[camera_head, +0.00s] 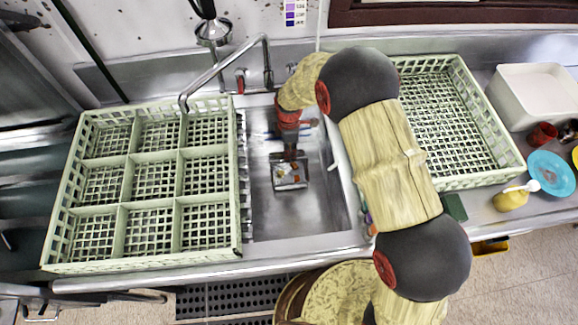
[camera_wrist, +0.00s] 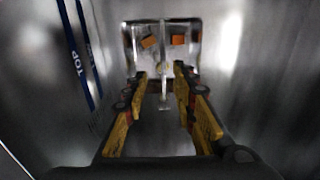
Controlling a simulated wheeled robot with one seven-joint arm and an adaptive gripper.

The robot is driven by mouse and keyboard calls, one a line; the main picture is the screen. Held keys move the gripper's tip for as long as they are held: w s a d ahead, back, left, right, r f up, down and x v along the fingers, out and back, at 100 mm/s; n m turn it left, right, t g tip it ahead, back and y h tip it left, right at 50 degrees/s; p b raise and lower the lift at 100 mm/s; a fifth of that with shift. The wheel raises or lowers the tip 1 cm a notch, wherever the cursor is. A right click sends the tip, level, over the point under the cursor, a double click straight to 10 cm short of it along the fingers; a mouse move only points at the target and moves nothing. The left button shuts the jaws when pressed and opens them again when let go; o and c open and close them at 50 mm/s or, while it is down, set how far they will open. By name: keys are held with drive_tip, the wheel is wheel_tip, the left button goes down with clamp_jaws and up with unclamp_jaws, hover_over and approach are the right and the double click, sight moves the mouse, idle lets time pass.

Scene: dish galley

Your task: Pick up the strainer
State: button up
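The strainer (camera_head: 288,184) is a small metal basket with orange and pale scraps in it, lying on the sink floor. In the wrist view, the strainer (camera_wrist: 138,52) is straight ahead, beyond the fingertips. A thin upright strip, which looks like its handle, stands between my fingers with gaps on both sides. My gripper (camera_head: 290,154) reaches down into the sink at the strainer's far side. In the wrist view, my gripper (camera_wrist: 161,76) has its yellow-padded fingers apart. Whether either finger touches the strainer is too dark to tell.
The sink basin (camera_head: 311,213) has steep metal walls close around my gripper. A divided green rack (camera_head: 122,208) stands left, and an open green rack (camera_head: 478,179) stands right. A faucet (camera_head: 222,68) arches over the back. A blue-and-white strip (camera_wrist: 75,50) marked "TOP" shows at left in the wrist view.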

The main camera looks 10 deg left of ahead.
sight(277, 163)
drive_tip(key=f, duration=0.2)
drive_tip(key=f+b, duration=0.1)
drive_tip(key=f, duration=0.1)
drive_tip(key=f+b, duration=0.1)
drive_tip(key=f, duration=0.2)
drive_tip(key=shift+s+a+f, duration=0.1)
drive_tip(key=shift+s, duration=0.15)
drive_tip(key=shift+c, duration=0.4)
clamp_jaws()
